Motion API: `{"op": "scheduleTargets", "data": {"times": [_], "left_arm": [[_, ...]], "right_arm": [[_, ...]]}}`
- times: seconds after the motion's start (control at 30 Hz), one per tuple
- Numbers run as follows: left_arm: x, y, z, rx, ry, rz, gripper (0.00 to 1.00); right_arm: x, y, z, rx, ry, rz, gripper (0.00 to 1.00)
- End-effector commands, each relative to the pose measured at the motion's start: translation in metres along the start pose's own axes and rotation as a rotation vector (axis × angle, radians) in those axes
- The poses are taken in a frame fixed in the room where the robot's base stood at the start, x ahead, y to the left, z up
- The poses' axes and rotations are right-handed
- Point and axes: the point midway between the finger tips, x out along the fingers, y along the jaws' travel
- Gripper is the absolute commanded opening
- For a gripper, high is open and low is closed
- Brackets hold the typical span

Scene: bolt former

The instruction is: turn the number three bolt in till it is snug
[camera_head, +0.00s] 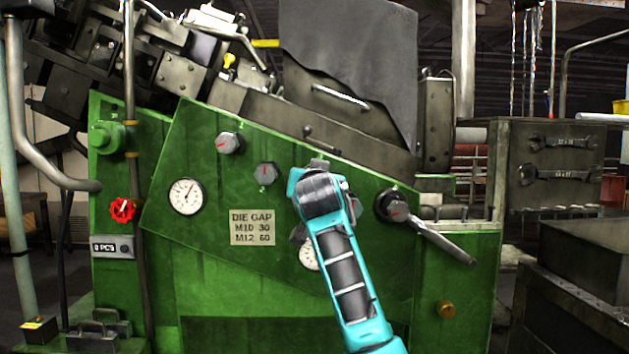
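I cannot pick out a number three bolt by any label. A grey lever (445,243) slopes down to the right from the right one. My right arm (343,270) reaches up from the bottom to the panel's middle. Its wrist (320,192) covers that part of the panel. Its fingers and anything they touch are hidden or unclear behind it. My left gripper is not in view.
A white gauge (185,196) and a DIE GAP plate (252,227) are on the panel. A second gauge (309,255) is partly behind my arm. A red handwheel (122,209) is at left. Two spanners (560,174) are on the grey cabinet at right, above an open bin (590,245).

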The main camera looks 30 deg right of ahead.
Motion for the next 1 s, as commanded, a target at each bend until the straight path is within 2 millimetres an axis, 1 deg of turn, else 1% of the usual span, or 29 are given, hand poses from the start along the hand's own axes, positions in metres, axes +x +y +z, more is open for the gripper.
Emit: {"op": "scheduleTargets", "data": {"times": [0.13, 0.7, 1.0], "left_arm": [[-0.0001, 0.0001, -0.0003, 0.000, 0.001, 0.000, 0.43], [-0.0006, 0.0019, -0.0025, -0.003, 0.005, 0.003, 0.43], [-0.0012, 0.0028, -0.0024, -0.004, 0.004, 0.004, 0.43]], "right_arm": [[-0.0001, 0.0000, 0.0000, 0.000, 0.000, 0.000, 0.72], [-0.0002, 0.0002, 0.0006, 0.000, -0.001, 0.001, 0.18], [-0.0001, 0.0000, 0.0017, 0.019, -0.004, 0.001, 0.17]]}}
